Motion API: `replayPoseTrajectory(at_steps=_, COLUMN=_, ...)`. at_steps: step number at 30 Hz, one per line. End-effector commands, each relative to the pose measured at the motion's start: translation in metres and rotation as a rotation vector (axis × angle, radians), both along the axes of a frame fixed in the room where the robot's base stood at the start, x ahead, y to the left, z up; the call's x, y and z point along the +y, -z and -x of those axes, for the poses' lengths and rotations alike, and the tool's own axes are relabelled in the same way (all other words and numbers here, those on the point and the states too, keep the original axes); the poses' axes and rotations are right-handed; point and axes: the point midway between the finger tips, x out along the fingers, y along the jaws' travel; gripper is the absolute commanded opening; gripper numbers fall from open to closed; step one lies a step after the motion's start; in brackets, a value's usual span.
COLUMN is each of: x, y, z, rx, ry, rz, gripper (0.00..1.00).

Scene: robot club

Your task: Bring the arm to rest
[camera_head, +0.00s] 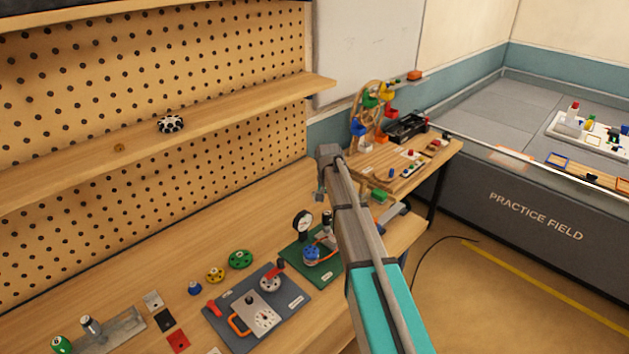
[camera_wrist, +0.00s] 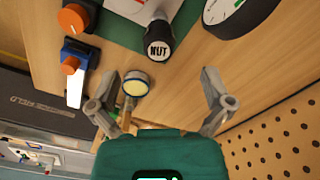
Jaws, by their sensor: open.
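My gripper (camera_wrist: 160,74) is open in the wrist view, its two grey fingers spread apart with nothing held between them. It hangs over the wooden workbench (camera_wrist: 180,85). A small round pale disc with a dark rim (camera_wrist: 135,85) shows beyond the left finger; the frames do not show it touching the finger. My arm (camera_head: 352,225) reaches from the bottom right of the head view up over the bench. In that view I cannot clearly make out the gripper's fingers.
A black-capped post marked NUT (camera_wrist: 158,42) and a dial gauge (camera_wrist: 238,10) stand near the gripper. The head view shows a grey panel (camera_head: 290,298), a green board (camera_head: 330,271), a pegboard shelf (camera_head: 230,108), and a marble-run toy (camera_head: 368,110). The practice field (camera_head: 530,215) is right.

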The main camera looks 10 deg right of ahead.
Motion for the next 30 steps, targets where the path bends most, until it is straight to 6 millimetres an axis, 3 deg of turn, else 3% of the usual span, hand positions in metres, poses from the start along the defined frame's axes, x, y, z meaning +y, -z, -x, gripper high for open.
replayPoseTrajectory(at_steps=5, x=0.0, y=0.0, z=0.006, rx=0.0, ry=-0.006, rz=0.0, gripper=1.0)
replayPoseTrajectory(at_steps=11, x=0.001, y=0.0, z=0.047, rx=0.0, ry=-0.052, rz=0.0, gripper=1.0)
replayPoseTrajectory(at_steps=14, x=0.002, y=0.0, z=0.082, rx=0.0, ry=-0.095, rz=-0.001, gripper=1.0)
replayPoseTrajectory(at_steps=24, x=0.006, y=0.0, z=0.227, rx=-0.001, ry=-0.289, rz=-0.002, gripper=1.0)
replayPoseTrajectory(at_steps=30, x=0.007, y=0.0, z=0.279, rx=-0.001, ry=-0.369, rz=-0.003, gripper=1.0)
